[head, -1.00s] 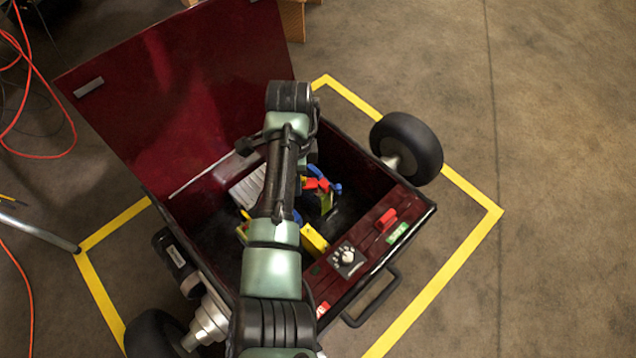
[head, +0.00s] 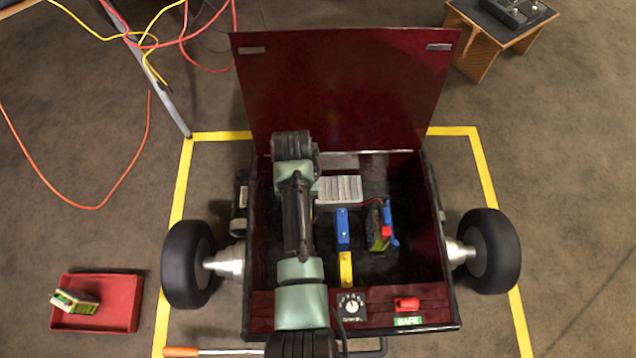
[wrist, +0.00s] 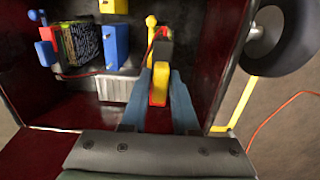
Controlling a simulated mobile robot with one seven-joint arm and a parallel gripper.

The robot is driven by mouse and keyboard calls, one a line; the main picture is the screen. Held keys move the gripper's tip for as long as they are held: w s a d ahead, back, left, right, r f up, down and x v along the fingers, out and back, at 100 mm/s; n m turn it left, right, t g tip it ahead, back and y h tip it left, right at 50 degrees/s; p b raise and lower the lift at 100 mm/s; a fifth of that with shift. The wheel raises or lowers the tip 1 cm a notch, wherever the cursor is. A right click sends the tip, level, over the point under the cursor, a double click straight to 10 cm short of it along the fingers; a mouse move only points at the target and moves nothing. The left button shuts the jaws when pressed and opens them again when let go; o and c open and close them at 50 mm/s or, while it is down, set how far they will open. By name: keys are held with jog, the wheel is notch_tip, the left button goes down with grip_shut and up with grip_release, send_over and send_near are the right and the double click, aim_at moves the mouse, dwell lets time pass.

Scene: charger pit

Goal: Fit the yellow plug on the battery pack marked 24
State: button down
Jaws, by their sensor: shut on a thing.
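In the wrist view my gripper (wrist: 160,78) is shut on the yellow plug (wrist: 159,90), which has a dark grey end, above the inside of the red box. In the head view my arm hides the gripper and the plug. A battery pack (head: 376,235) with blue and red connectors stands in the box, right of my arm. It also shows at the upper left of the wrist view (wrist: 80,42), apart from the plug. Its marking is not readable. Another pack (head: 78,300), green and white, lies in a red tray on the floor; its number is also unreadable.
The box (head: 432,225) has its lid (head: 345,90) raised at the back. A blue block (head: 343,230), yellow block (head: 346,268) and grey finned block (head: 340,190) are inside. A dial (head: 352,306) and red switch (head: 407,303) line the front. The tray (head: 120,305) stands left.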

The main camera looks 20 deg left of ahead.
jog(key=shift+f+b, duration=1.7)
jog(key=shift+b, duration=0.05)
jog(key=shift+f+b, duration=0.5)
jog(key=shift+f, duration=0.8)
jog(key=shift+f+b, duration=0.95)
jog(key=shift+f, duration=0.65)
jog(key=c, duration=0.6)
grip_release()
jog(key=r+p, duration=0.2)
jog(key=r, duration=0.2)
jog(key=r+p, duration=0.3)
jog(key=r, duration=0.1)
jog(key=w+r+p, duration=0.1)
jog(key=r+p, duration=0.1)
jog(key=r, duration=0.3)
jog(key=shift+a, duration=0.15)
